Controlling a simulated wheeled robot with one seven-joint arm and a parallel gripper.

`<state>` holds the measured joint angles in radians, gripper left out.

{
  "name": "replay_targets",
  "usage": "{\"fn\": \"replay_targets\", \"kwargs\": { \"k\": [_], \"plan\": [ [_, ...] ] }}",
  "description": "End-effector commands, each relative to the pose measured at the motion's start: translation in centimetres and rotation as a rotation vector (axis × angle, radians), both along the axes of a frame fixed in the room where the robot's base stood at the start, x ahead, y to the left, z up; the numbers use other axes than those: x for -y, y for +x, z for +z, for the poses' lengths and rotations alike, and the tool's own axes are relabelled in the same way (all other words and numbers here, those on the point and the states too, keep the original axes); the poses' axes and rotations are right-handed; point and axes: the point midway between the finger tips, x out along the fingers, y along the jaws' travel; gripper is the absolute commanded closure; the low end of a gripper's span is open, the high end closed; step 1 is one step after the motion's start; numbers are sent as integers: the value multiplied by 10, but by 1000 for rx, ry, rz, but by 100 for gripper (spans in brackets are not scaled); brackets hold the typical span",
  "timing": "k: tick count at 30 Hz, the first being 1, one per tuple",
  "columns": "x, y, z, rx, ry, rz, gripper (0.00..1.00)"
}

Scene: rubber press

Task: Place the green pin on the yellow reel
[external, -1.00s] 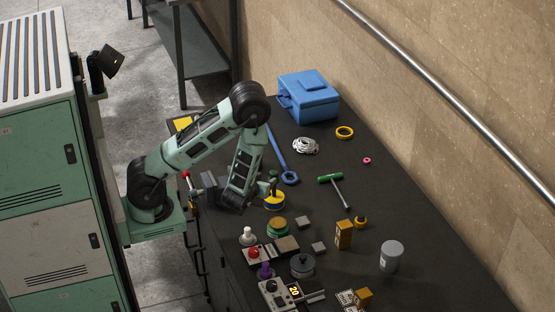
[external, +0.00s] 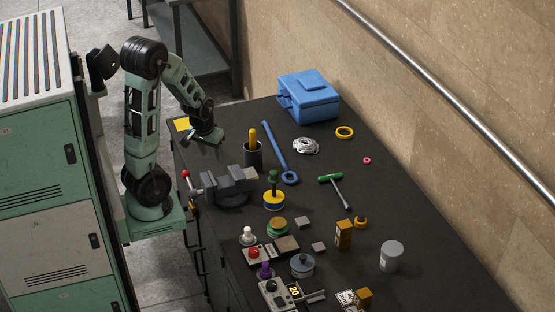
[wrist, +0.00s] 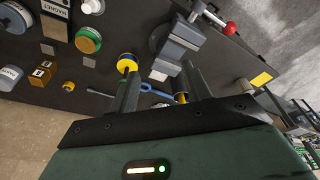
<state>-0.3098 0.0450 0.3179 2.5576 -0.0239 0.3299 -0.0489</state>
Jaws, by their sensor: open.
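My gripper (external: 206,136) is open and empty, back at the left end of the table, well apart from the pin and reel. Its two spread fingers show in the wrist view (wrist: 160,78) with nothing between them.
A grey vise (external: 230,186) and a dark cup with a yellow handle (external: 253,153) stand between my gripper and the reel. A blue wrench (external: 278,150) lies behind. A green-yellow round piece (external: 278,228) and several devices stand in front.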

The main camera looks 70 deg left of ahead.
Motion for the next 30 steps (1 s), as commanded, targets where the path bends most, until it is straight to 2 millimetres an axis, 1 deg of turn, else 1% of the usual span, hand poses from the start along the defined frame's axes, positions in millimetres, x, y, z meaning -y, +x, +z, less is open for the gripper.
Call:
{"fn": "replay_targets", "kwargs": {
  "k": [1,3,6,7,9,11,20,23,30],
  "plan": [
    [-4,-19,10,-33,-16,1,52],
    [-6,-43,20,-87,-37,-8,52],
    [-6,-66,28,-140,-58,-14,52],
    [-6,-70,30,-152,-63,-15,52],
    [-6,-76,32,-167,-68,-16,52],
    [-6,-78,33,-172,-70,-18,52],
    [-6,-77,32,-171,-71,-18,52],
    [-5,-77,16,-171,-71,-18,52],
    [-5,-77,-38,-171,-73,-17,52]
  ]
}}
